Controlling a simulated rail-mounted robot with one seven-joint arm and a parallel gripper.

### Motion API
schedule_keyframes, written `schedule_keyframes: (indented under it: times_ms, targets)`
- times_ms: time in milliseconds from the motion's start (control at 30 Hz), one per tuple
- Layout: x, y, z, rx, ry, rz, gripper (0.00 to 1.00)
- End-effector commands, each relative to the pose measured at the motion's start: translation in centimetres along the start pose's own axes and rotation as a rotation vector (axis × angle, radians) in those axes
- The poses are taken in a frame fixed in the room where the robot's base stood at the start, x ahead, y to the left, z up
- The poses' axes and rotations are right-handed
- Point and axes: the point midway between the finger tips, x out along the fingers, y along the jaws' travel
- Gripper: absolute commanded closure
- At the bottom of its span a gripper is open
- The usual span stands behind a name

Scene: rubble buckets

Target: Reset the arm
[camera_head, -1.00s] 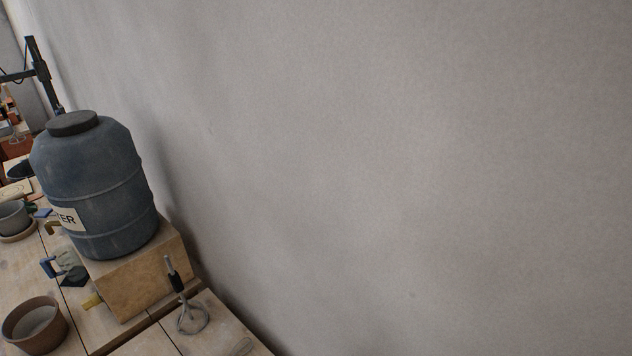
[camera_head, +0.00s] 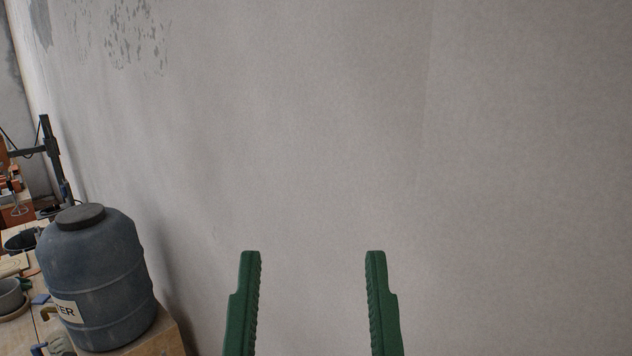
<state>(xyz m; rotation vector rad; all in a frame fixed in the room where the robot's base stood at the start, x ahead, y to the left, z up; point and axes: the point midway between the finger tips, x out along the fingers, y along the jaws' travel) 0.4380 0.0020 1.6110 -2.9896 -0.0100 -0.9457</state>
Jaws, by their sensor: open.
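My gripper (camera_head: 312,262) shows at the bottom middle of the head view. Its two green fingers point up and stand wide apart, with only the grey wall behind the gap. It is open and empty, and it touches nothing that I can see. The rest of my arm is below the picture edge.
A blue water barrel (camera_head: 97,275) with a dark lid stands on a wooden block (camera_head: 160,340) at the lower left. A grey pot (camera_head: 12,297) and a dark stand (camera_head: 50,150) are farther left. A bare grey wall (camera_head: 420,130) fills the rest.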

Motion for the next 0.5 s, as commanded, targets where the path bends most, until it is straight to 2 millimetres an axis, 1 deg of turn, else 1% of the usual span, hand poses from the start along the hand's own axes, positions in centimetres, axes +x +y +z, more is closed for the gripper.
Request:
schedule_keyframes:
  times_ms: [33, 100, 200, 300, 333, 400, 500]
  targets:
    - [3.4, -0.1, -4.7, 0.002, -0.002, -0.001, 0.39]
    - [5.3, -0.1, -7.4, 0.006, -0.005, -0.002, 0.39]
    - [7.5, -0.2, -10.5, 0.009, -0.007, -0.003, 0.39]
    - [8.9, -0.2, -12.4, 0.012, -0.009, -0.004, 0.39]
    - [9.2, -0.2, -12.7, 0.013, -0.009, -0.004, 0.39]
    - [9.5, -0.2, -13.1, 0.014, -0.009, -0.005, 0.39]
    - [9.4, -0.2, -13.1, 0.014, -0.010, -0.005, 0.39]
